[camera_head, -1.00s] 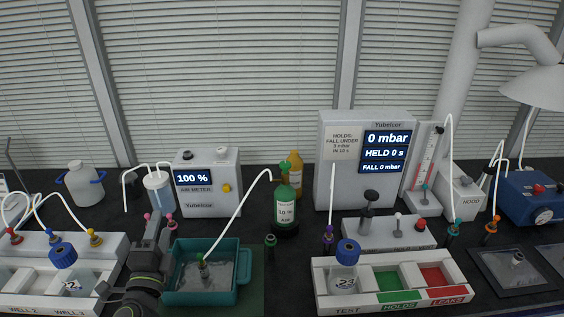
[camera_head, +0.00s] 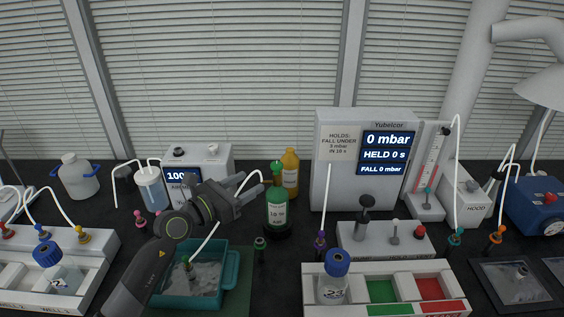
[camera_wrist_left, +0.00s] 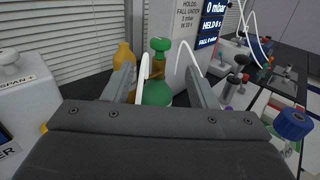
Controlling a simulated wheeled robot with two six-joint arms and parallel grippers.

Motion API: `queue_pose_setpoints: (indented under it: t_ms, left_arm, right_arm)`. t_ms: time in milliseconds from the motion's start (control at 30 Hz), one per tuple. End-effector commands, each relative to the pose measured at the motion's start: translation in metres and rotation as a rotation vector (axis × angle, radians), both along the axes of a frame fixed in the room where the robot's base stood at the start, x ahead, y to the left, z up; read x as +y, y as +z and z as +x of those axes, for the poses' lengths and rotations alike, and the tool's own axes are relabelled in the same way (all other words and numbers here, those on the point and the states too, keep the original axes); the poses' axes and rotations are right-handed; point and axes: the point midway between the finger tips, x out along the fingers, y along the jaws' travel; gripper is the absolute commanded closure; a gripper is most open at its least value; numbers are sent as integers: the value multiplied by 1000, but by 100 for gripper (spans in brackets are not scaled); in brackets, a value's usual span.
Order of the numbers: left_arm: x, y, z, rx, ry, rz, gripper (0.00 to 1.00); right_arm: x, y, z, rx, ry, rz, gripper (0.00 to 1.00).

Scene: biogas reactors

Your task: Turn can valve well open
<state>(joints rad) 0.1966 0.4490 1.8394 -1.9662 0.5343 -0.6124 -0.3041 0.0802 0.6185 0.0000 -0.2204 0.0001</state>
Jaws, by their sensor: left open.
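The green can (camera_head: 277,207) stands upright on the dark bench, with a green valve knob (camera_head: 277,168) on top and a white hose at its neck. My left gripper (camera_head: 254,184) is open and empty, just left of the can's neck in the head view. In the left wrist view the can (camera_wrist_left: 155,92) and its knob (camera_wrist_left: 160,44) appear ahead, between the two spread fingers (camera_wrist_left: 165,85). I see no contact with the knob. My right gripper is not in view.
A yellow bottle (camera_head: 290,173) stands close behind the can. A teal tub (camera_head: 228,268) sits below my left arm, with a hose running into it. The air meter (camera_head: 205,163) is at left. The pressure tester (camera_head: 345,150) is at right and reads 0 mbar.

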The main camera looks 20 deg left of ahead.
Motion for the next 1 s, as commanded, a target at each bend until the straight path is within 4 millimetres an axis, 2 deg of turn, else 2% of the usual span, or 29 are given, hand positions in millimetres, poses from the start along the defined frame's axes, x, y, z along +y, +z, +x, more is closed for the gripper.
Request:
queue_pose_setpoints:
  t_ms: [200,500,700,1000]
  left_arm:
    - [-25,3,42,1,-2,-5,48]
    - [-50,2,88,0,-2,-4,48]
    - [-59,1,105,1,-1,-4,48]
    - [-61,0,109,0,-1,-2,48]
  right_arm:
    - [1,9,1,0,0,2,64]
    - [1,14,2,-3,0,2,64]
    - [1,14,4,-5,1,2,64]
    - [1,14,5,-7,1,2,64]
